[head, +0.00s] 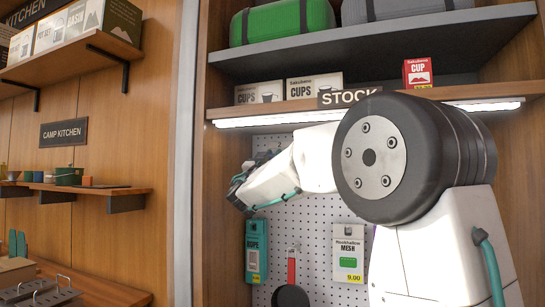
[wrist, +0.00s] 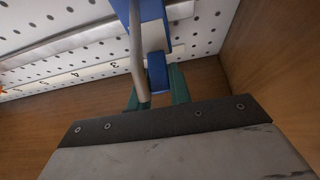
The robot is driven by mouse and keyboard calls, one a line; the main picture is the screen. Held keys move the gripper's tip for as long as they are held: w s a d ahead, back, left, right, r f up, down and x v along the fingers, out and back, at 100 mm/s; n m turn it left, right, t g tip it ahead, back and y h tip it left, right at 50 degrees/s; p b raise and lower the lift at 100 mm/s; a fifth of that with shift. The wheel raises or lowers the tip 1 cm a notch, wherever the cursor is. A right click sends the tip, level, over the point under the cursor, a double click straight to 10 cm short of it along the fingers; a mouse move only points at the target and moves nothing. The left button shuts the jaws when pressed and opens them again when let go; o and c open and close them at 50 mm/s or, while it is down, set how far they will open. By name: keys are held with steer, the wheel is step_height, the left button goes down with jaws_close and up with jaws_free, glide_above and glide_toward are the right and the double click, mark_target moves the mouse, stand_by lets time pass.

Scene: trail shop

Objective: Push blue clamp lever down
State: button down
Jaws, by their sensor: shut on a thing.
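The blue clamp lever (wrist: 157,72) shows in the wrist view, with a larger blue part (wrist: 150,12) above it and a slim grey rod (wrist: 136,50) beside it. My gripper (wrist: 155,92), with teal fingers, is shut on the lower blue lever part. The exact contact is partly hidden behind the dark plate of my wrist. In the head view, my gripper is at the left side of the pegboard, and the clamp cannot be made out there.
A white pegboard (head: 310,235) backs the bay, with a rope pack (head: 256,250), a mesh pack (head: 348,255) and a red-handled pan (head: 291,295) hanging on it. A wooden side wall (wrist: 275,70) stands close on the right in the wrist view. A shelf with boxes is above.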

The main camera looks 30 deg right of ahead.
steer(key=c, duration=1.3)
jaws_free()
steer(key=v, duration=0.8)
